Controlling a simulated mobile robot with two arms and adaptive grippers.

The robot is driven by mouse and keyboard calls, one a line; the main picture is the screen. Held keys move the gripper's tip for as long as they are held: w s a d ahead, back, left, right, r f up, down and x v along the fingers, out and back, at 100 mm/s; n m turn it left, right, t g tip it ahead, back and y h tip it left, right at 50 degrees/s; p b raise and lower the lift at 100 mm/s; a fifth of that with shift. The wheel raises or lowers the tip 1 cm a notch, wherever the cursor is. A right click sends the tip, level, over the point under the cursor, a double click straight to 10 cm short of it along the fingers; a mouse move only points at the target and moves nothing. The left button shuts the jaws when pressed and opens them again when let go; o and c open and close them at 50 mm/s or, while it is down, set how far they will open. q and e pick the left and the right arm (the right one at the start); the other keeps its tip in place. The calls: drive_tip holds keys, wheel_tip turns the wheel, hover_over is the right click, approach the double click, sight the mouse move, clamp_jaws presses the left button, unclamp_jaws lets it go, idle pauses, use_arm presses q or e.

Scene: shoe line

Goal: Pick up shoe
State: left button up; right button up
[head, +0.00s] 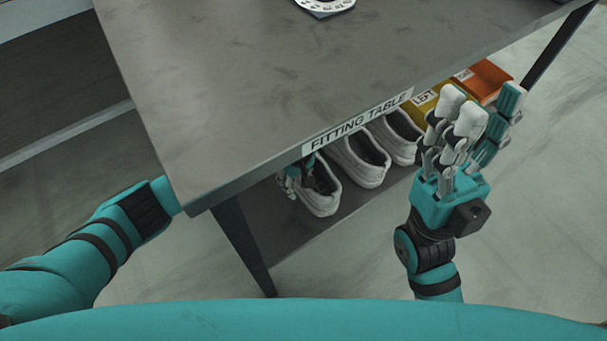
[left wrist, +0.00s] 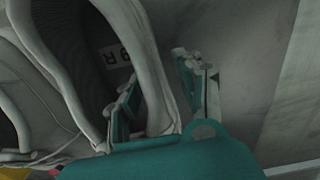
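Three white shoes with dark insides stand in a row on the shelf under the fitting table: the nearest shoe (head: 322,200), the middle shoe (head: 362,172) and the far shoe (head: 402,150). My left gripper (head: 297,178) reaches under the table to the nearest shoe, partly hidden by the tabletop. In the left wrist view, its fingers (left wrist: 157,82) straddle the side wall of a shoe (left wrist: 148,62), one inside the opening and one outside. A gap shows beside the outer finger. A label marked R lies inside this shoe. My right gripper (head: 478,122) is open and empty, right of the table.
The fitting table (head: 250,75) has a sign along its front edge and a leg (head: 243,245) left of the shoes. An orange box (head: 487,78) and a yellow box (head: 428,102) are beyond the far shoe. The floor at right is clear.

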use_arm(q)
drive_tip(key=shift+f, duration=0.1)
clamp_jaws()
idle(0.6)
